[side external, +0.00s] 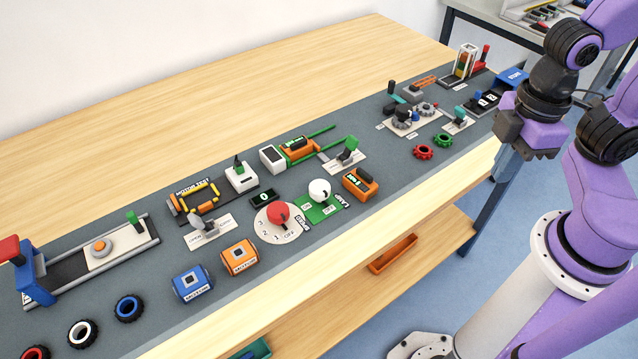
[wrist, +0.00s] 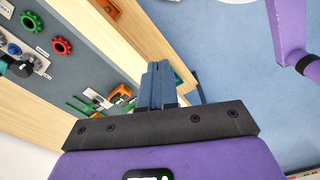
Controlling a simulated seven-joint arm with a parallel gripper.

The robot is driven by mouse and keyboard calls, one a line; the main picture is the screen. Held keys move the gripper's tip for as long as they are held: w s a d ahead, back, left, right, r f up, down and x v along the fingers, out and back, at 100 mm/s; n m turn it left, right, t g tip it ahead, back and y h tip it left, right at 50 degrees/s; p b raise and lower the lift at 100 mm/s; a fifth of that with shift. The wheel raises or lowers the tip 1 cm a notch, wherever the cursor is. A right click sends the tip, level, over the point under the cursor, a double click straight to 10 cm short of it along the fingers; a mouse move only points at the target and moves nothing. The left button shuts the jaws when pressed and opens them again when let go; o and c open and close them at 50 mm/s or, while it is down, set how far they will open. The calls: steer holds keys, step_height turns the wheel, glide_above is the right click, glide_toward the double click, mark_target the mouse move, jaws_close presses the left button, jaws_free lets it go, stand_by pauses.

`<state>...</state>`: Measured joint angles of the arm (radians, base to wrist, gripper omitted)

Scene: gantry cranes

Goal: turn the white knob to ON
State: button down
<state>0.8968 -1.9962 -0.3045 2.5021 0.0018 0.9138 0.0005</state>
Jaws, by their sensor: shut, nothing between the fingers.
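The white knob (side external: 319,190) is a round knob on a green plate (side external: 316,209) near the middle of the grey bench mat in the side view. The plate carries small labels; I cannot read which one the knob points to. My gripper (side external: 530,150) hangs at the right, beyond the front edge of the bench, well away from the knob. In the wrist view my gripper's fingers (wrist: 157,84) are together with nothing between them. I cannot make out the white knob in the wrist view.
A red knob (side external: 279,212) on a white dial stands just left of the green plate. An orange block (side external: 360,183) is close on its right. Orange and blue motor blocks (side external: 240,256) sit at the front. Red and green gears (side external: 423,152) lie toward the right.

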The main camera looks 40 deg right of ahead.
steer(key=c, duration=1.8)
jaws_free()
steer(key=o, duration=0.5)
steer(key=shift+c, duration=0.2)
steer(key=o, duration=0.5)
steer(key=shift+w+a+r, duration=0.1)
steer(key=shift+w+a, duration=0.2)
steer(key=shift+w, duration=0.05)
steer(key=o, duration=0.3)
steer(key=w+a+n, duration=0.1)
steer(key=w+a, duration=0.2)
steer(key=w, duration=0.1)
steer(key=w+a+r+n, duration=0.1)
steer(key=w+a, duration=0.2)
steer(key=w+a+r+n, duration=0.1)
steer(key=w+a+n, duration=0.1)
steer(key=w+a, duration=0.1)
steer(key=shift+w, duration=0.8)
steer(key=n, duration=0.4)
glide_above(320, 186)
step_height(320, 186, down, 18)
steer(key=shift+r, duration=0.25)
steer(key=c, duration=1)
